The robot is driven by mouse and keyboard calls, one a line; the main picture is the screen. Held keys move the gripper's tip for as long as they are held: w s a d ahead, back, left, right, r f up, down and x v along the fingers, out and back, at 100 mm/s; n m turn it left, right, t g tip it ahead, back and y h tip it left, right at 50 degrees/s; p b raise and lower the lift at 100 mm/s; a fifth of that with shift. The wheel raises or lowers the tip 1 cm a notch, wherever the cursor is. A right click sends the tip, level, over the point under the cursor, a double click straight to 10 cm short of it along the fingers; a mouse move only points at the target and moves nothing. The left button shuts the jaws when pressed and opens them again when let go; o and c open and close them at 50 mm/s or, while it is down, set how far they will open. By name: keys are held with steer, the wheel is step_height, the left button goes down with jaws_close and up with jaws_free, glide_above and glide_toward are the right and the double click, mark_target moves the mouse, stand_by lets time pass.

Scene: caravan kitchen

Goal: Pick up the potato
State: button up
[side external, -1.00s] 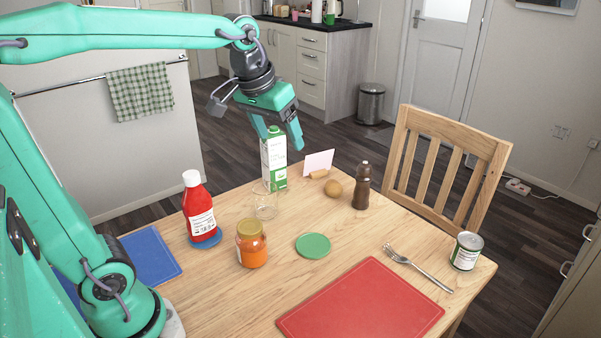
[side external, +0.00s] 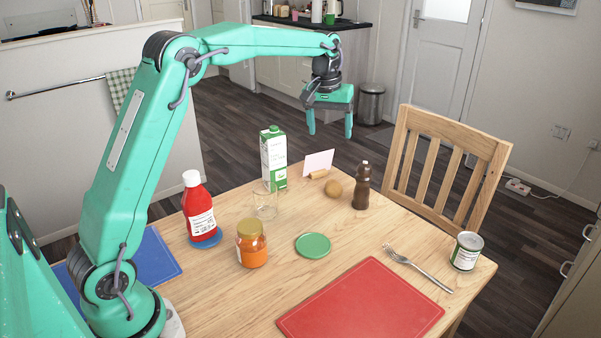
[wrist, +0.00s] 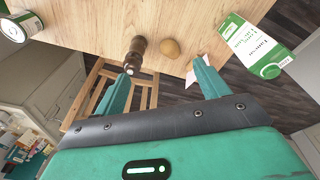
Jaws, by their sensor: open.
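The potato (side external: 333,188) is a small brown round thing on the wooden table, near its far edge, between the card holder and the pepper mill. It also shows in the wrist view (wrist: 170,48), beyond my fingertips and between their lines. My gripper (side external: 330,128) is open and empty. It points down and hangs well above the table's far edge, apart from the potato. In the wrist view both fingers (wrist: 160,80) are spread wide, with nothing between them.
A dark pepper mill (side external: 362,186) stands just right of the potato. A pink card in a wooden holder (side external: 318,165) stands behind it, and a milk carton (side external: 273,158) to the left. A glass (side external: 265,204), a green coaster (side external: 313,245) and a chair (side external: 445,165) are nearby.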

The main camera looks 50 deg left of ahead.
steer(key=w+a+f+n, duration=0.1)
steer(key=w+a+f, duration=0.2)
steer(key=w+f, duration=0.25)
steer(key=n+g, duration=0.2)
glide_above(333, 183)
step_height(333, 183, down, 8)
steer(key=shift+f, duration=0.2)
steer(key=shift+w+a+f, duration=0.1)
steer(key=shift+a+f, duration=0.05)
steer(key=shift+f, duration=4.25)
steer(key=c, duration=1.1)
steer(key=shift+c, duration=0.2)
steer(key=shift+r, duration=0.1)
step_height(333, 183, up, 10)
